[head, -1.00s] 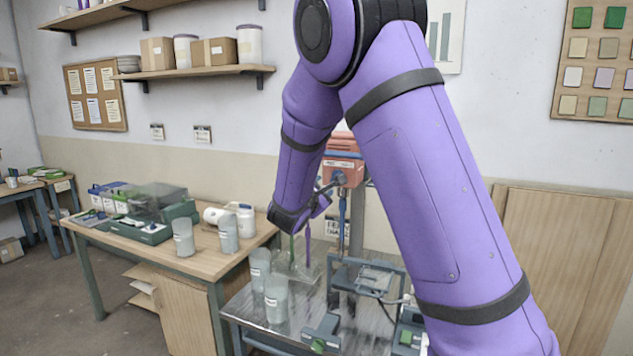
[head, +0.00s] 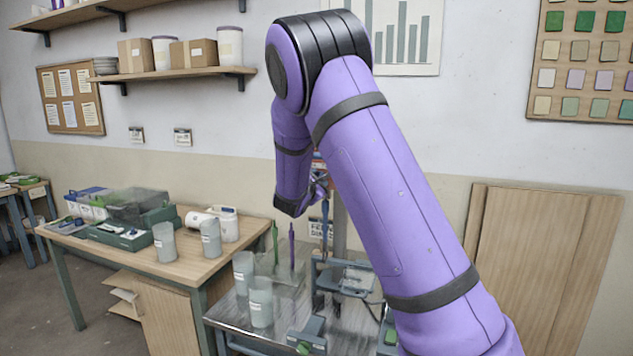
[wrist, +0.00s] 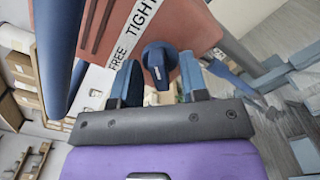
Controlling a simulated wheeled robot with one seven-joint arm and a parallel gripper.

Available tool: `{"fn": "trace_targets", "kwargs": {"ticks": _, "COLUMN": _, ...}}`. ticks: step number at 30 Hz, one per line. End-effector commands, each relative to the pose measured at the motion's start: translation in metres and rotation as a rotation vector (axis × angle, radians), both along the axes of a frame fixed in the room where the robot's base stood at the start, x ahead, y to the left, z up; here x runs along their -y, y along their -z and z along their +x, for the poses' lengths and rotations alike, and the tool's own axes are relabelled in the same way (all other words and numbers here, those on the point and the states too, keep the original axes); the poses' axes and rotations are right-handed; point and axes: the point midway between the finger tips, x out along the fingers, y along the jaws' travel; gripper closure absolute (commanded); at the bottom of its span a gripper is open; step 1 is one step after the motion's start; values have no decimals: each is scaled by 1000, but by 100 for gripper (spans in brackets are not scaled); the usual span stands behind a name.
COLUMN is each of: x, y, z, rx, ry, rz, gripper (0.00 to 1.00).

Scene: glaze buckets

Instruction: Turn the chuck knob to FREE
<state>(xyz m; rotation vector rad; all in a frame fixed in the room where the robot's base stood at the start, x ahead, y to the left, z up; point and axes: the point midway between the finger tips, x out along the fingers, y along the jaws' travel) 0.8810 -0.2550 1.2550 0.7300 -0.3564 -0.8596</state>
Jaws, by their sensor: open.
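The chuck knob (wrist: 157,64) is dark blue and round with a raised grip bar and a small white mark. It sits on a salmon-red machine housing (wrist: 185,25), beside a white strip lettered FREE and TIGHT (wrist: 128,48). I cannot tell for sure which word the knob points at. My gripper (wrist: 158,78) is open, with one blue-grey finger on each side of the knob in the wrist view. Whether the fingers touch it is unclear. In the head view my gripper (head: 320,188) is small beside the machine, which my arm mostly hides.
A metal-topped bench (head: 230,312) below holds grey cups (head: 261,302) and a clear container with a green and a purple stick (head: 291,246). A wooden table (head: 190,266) with cups and boxes stands left. A blue bar (wrist: 62,50) runs close left in the wrist view.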

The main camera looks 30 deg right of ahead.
Motion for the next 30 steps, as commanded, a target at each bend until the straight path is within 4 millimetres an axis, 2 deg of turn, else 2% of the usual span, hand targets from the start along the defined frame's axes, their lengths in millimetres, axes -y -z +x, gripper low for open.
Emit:
{"fn": "trace_targets", "kwargs": {"ticks": 3, "x": 0, "y": 0, "z": 0, "rx": 0, "ry": 0, "rz": 0, "gripper": 62}}
{"fn": "trace_targets", "kwargs": {"ticks": 8, "x": 0, "y": 0, "z": 0, "rx": 0, "ry": 0, "rz": 0, "gripper": 99}}
{"fn": "trace_targets", "kwargs": {"ticks": 9, "x": 0, "y": 0, "z": 0, "rx": 0, "ry": 0, "rz": 0, "gripper": 100}}
{"fn": "trace_targets", "kwargs": {"ticks": 20, "x": 0, "y": 0, "z": 0, "rx": -34, "ry": 0, "rz": -26, "gripper": 100}}
{"fn": "trace_targets", "kwargs": {"ticks": 30, "x": 0, "y": 0, "z": -1, "rx": -214, "ry": 1, "rz": -166, "gripper": 100}}
